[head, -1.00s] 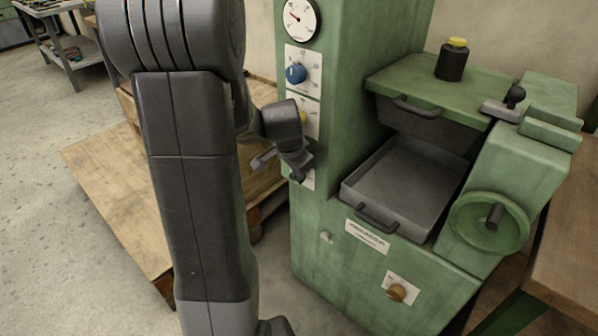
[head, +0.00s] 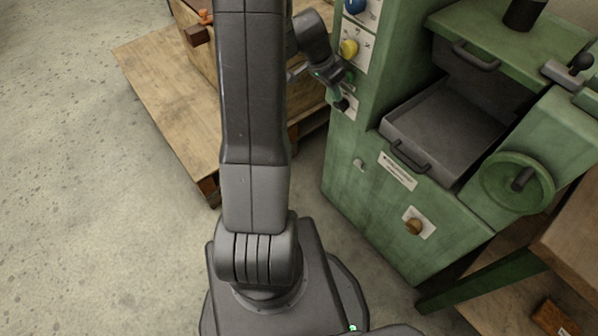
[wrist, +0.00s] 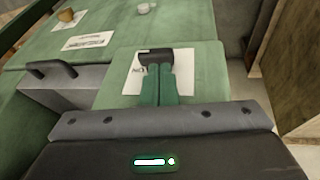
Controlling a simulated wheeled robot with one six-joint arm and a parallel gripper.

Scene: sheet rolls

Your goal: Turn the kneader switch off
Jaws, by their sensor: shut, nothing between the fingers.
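The kneader switch is a black lever (wrist: 157,55) on a white plate (wrist: 184,68) on the green machine, seen in the wrist view. A dark printed mark that reads like "ON" lies on the plate left of the lever. In the head view the plate (head: 351,104) is low on the narrow panel face, partly hidden by my gripper (head: 341,90). My gripper's green fingers (wrist: 158,72) are shut together with nothing between them. Their tips overlap the lever's near edge in the wrist view; I cannot tell whether they touch it.
A yellow knob (head: 349,48) and a blue knob (head: 354,6) sit above the switch plate. A grey tray (head: 450,115) with a handle is right of the panel, above a brown knob (head: 414,227). A wooden pallet (head: 170,85) stands left; open floor lies beyond it.

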